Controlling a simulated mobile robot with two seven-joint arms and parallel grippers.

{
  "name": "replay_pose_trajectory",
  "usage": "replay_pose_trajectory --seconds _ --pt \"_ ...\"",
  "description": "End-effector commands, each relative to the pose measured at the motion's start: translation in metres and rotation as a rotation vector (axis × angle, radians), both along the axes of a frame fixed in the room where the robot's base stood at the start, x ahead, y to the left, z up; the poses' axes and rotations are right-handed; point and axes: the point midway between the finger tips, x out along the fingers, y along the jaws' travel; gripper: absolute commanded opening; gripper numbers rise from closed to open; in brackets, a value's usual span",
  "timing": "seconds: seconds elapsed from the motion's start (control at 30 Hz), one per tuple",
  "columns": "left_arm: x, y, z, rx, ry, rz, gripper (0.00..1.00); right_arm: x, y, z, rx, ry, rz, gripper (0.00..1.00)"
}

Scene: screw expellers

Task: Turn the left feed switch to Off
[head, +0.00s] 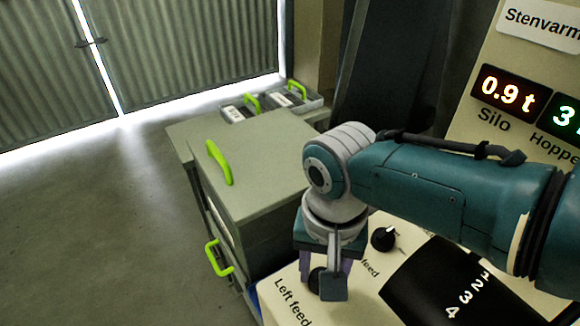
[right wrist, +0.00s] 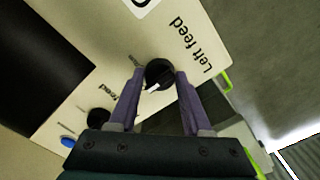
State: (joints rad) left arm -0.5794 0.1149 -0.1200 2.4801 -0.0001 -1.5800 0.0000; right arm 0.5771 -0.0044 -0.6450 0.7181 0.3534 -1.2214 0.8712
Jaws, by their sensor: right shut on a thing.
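The left feed switch is a round black knob with a white pointer mark, in the right wrist view (right wrist: 158,72), beside the printed "Left feed" label (right wrist: 193,48). Its pointer slants toward the lower left of that view. My right gripper (right wrist: 160,82) has one finger on each side of the knob and is shut on it. In the head view, the right gripper (head: 325,278) comes down over the knob (head: 315,281), hiding most of it. The Off marking cannot be read in either view. My left gripper is not in view.
A second black knob (head: 383,238) stands close by on the cream panel (head: 345,300). A black strip with numbers (head: 445,280) lies to its right. A grey cabinet (head: 255,170) with green handles stands left of the panel. A display reads 0.9 t (head: 507,92).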

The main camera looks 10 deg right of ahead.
Motion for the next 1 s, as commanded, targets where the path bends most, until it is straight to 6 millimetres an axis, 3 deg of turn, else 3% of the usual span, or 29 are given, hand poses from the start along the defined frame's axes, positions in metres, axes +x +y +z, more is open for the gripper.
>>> replay_pose_trajectory --seconds 0.43,0.47,0.73,1.0 --pt "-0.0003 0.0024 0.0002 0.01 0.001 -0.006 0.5 -0.0003 0.0008 0.0005 0.0 0.001 0.013 0.0" --pt "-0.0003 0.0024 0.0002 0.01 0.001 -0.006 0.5 -0.0003 0.0008 0.0005 0.0 0.001 0.013 0.5" --pt "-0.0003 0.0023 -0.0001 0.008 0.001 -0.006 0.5 0.0 0.0004 0.0003 0.0 0.0 0.012 0.79" --pt "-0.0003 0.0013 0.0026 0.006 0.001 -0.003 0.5 0.0002 0.0001 0.0036 0.0 0.0 0.011 0.79"
